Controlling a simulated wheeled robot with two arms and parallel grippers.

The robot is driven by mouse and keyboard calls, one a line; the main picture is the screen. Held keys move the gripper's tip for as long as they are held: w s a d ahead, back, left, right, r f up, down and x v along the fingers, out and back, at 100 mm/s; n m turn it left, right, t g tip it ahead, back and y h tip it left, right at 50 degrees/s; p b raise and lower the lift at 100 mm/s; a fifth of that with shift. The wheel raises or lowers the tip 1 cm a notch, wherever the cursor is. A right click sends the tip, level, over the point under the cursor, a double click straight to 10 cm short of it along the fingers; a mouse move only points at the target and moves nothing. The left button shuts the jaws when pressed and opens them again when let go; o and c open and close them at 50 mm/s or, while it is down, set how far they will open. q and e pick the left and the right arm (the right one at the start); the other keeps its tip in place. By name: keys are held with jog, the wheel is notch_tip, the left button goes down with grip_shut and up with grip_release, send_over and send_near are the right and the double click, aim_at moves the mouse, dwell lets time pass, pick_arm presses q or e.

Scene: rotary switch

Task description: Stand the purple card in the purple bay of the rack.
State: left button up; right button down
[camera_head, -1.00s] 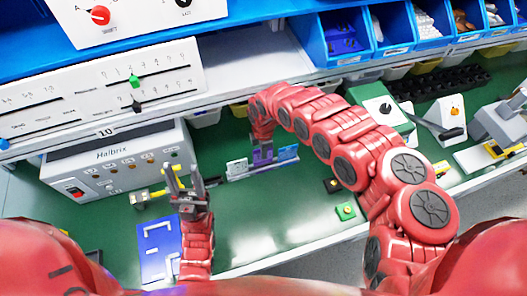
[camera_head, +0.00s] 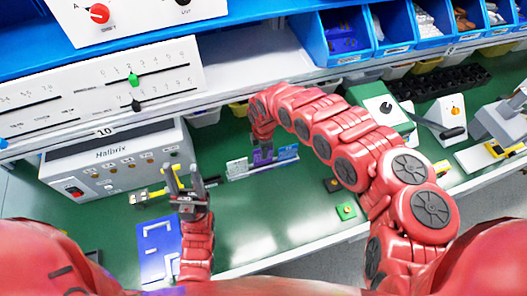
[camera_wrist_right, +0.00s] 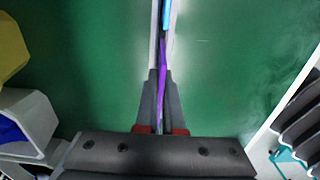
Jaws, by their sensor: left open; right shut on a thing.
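The purple card (camera_head: 262,156) is in the middle of the rack's row in the head view. In the right wrist view the purple card (camera_wrist_right: 162,75) is edge-on and upright between the fingers of my right gripper (camera_wrist_right: 160,110), which is shut on it. My right gripper (camera_head: 262,143) also shows above the rack (camera_head: 240,177) in the head view. The card lines up with the rack, but I cannot tell whether its lower edge is seated in the purple bay. My left gripper (camera_head: 185,183) is open and empty, left of the rack.
A pale card (camera_head: 237,166) and a blue card (camera_head: 288,152) stand at the rack's two ends. A blue panel (camera_head: 153,235) lies by my left arm. The grey Halbrix box (camera_head: 120,160) stands at the left.

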jog(key=shift+f+b, duration=1.35)
jog(key=shift+f, duration=0.3)
jog(key=c, duration=1)
grip_release()
jog(key=shift+o, duration=0.2)
jog(key=shift+r, duration=0.1)
notch_tip(320, 180, up, 11)
jog(key=b, duration=0.2)
notch_tip(320, 180, up, 6)
jog(key=p, duration=0.4)
send_over(263, 164)
jog(key=shift+w+d+r, duration=0.1)
jog(key=shift+w+r, duration=0.05)
